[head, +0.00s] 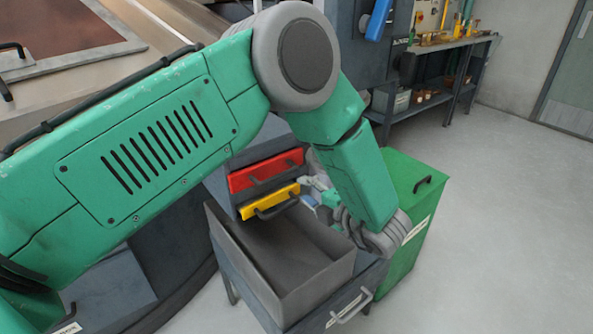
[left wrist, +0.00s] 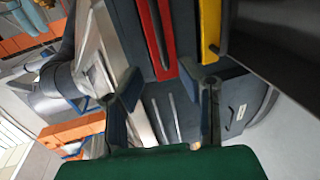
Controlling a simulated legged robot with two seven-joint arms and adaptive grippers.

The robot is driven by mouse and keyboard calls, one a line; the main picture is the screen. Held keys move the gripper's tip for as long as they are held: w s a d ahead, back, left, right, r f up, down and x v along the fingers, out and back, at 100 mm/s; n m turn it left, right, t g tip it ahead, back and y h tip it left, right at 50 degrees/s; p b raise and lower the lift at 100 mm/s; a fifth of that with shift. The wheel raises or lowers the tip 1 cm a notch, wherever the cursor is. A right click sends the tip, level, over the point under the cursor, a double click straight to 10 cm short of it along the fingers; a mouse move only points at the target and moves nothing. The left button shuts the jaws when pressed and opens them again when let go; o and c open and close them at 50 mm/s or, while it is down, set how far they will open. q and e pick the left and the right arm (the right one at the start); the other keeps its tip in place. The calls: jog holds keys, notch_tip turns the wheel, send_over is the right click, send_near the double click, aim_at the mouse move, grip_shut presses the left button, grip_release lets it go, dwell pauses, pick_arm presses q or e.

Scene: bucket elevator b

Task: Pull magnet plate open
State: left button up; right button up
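A red plate (head: 265,170) with a dark handle (head: 268,180) sits on the front of a grey housing. A yellow plate (head: 268,201) with its own dark handle (head: 277,206) is just below it. I cannot tell which is the magnet plate. My left gripper (head: 314,190) is just right of the two plates, partly hidden by my green arm. In the left wrist view its fingers (left wrist: 165,82) are spread with nothing held between them. The end of the red plate (left wrist: 155,38) and the yellow plate (left wrist: 209,28) lie beyond the fingertips. My right gripper is not in view.
An open grey bin (head: 327,275) stands below the plates. A green cabinet (head: 408,200) with a black handle is close on the right. A workbench (head: 450,44) with tools stands at the back. The floor at right is clear.

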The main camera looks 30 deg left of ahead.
aim_at(279, 176)
pick_arm(q)
jog(key=shift+b+x, duration=0.3)
jog(key=shift+x, duration=5.95)
jog(key=shift+w+d, duration=0.1)
jog(key=shift+d, duration=0.15)
grip_shut()
